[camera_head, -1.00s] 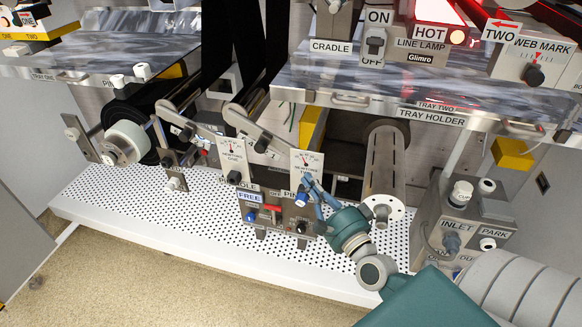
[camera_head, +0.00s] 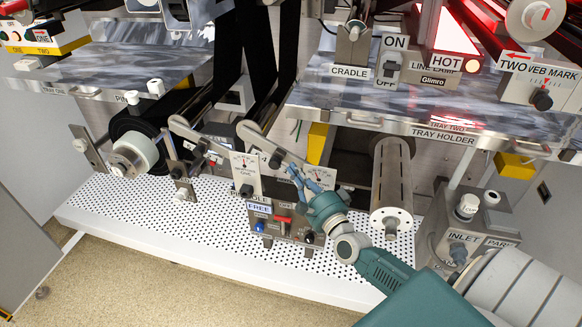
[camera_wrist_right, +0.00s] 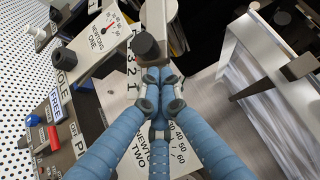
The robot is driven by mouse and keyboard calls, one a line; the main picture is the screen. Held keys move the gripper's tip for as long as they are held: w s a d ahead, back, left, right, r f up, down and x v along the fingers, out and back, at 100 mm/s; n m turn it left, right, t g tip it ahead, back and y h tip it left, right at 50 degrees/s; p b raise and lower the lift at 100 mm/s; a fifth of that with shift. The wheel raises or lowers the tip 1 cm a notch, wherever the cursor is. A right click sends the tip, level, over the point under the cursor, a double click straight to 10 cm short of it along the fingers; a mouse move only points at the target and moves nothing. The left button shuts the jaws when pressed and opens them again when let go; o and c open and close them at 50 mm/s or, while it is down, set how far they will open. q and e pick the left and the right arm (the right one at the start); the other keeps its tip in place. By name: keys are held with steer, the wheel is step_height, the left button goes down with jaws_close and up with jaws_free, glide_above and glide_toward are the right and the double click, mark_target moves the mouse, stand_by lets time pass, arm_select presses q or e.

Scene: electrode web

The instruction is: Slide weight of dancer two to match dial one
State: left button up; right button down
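Dial one (camera_head: 243,172), marked Newtons One, is a white plate with a red needle; it also shows in the right wrist view (camera_wrist_right: 102,30). Dial two (camera_head: 322,177) is partly hidden behind my right gripper; its lower scale shows in the wrist view (camera_wrist_right: 165,155). The dancer two arm (camera_head: 252,138) slopes down to the right, with a dark knob (camera_head: 276,160) near its end. In the wrist view, a metal block (camera_wrist_right: 130,68) with a black knob (camera_wrist_right: 145,45) sits by a number scale. My right gripper (camera_wrist_right: 158,78) has its blue fingertips together at this block; contact is unclear.
A box with a red switch (camera_head: 283,220) and a FREE label stands below the dials. A slotted roller (camera_head: 391,185) is on the right. The tray holder (camera_head: 440,133) overhangs above. The perforated white deck (camera_head: 140,215) is mostly clear at left.

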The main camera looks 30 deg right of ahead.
mark_target(276, 160)
arm_select(q)
steer(key=shift+w+a+r, duration=0.3)
steer(key=shift+w+a, duration=0.1)
steer(key=shift+w, duration=0.3)
arm_select(e)
steer(key=shift+w+a+r, duration=0.1)
steer(key=shift+w+a, duration=0.4)
steer(key=shift+w+a+r, duration=0.25)
steer(key=shift+w+a, duration=0.1)
steer(key=shift+w, duration=0.1)
arm_select(q)
steer(key=shift+s+r, duration=0.1)
steer(key=shift+s, duration=0.2)
arm_select(e)
steer(key=shift+f, duration=0.1)
